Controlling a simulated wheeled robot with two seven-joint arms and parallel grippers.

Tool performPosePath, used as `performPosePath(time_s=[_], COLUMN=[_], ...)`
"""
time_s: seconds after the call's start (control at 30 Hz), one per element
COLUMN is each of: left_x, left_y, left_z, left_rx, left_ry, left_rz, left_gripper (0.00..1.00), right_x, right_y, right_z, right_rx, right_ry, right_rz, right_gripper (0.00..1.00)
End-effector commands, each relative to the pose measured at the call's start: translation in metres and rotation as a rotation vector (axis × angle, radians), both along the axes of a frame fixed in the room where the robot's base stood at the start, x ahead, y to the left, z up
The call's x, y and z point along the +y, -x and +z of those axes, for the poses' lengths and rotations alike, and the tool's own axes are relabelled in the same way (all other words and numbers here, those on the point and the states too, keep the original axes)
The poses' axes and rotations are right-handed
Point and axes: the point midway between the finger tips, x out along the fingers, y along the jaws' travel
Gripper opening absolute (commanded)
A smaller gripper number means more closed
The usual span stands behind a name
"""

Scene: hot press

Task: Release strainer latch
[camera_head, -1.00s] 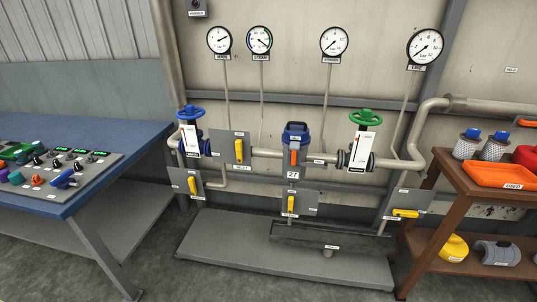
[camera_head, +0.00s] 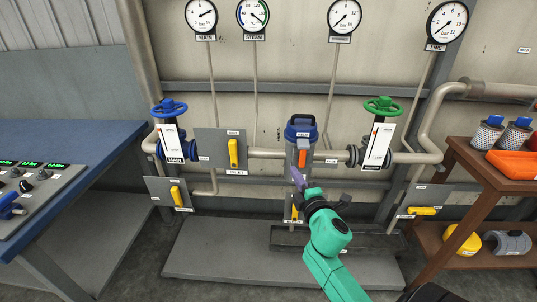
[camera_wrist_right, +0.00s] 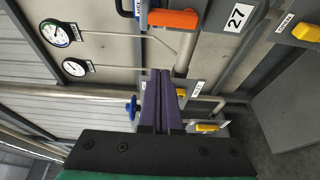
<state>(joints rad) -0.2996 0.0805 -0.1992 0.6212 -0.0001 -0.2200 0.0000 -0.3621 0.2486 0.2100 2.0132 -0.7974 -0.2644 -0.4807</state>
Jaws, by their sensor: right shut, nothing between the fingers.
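The strainer (camera_head: 300,133) is a grey upright body with a blue lid, set in the pipe line at the middle of the head view. Its orange latch (camera_head: 303,150) sits on the front, below the lid. In the right wrist view the orange latch (camera_wrist_right: 172,20) lies near the top, beside a "27" label. My right gripper (camera_head: 297,174) has purple fingers, which are shut and empty. It is just below the latch in the head view, apart from it in the wrist view (camera_wrist_right: 163,75). My left gripper is not in view.
A blue-wheeled valve (camera_head: 169,108) stands left and a green-wheeled valve (camera_head: 383,106) right of the strainer. Yellow handles (camera_head: 233,153) sit on grey plates. A blue bench (camera_head: 85,160) stands left, a brown shelf (camera_head: 500,176) right. A grey plinth (camera_head: 215,255) lies below.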

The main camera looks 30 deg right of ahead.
Motion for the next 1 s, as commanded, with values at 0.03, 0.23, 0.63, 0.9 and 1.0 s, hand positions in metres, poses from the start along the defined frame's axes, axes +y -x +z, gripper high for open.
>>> performPosePath(time_s=[0.03,0.23,0.63,0.9,1.0], left_x=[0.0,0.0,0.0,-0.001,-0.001], left_y=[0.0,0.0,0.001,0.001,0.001], left_z=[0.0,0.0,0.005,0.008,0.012], left_rx=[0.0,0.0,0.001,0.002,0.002], left_ry=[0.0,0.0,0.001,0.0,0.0], left_rz=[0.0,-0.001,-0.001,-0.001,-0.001], left_gripper=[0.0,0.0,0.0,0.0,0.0], right_x=[0.0,0.0,-0.016,-0.038,-0.051], right_y=[0.001,0.0,-0.048,-0.092,-0.08], right_z=[0.002,0.003,0.004,0.003,0.003], right_rx=[-0.003,-0.004,-0.005,0.0,0.0], right_ry=[0.006,0.005,0.003,0.003,0.003], right_rz=[-0.001,0.0,-0.001,-0.002,-0.001], right_gripper=[0.0,0.0,0.0,0.0,0.0])
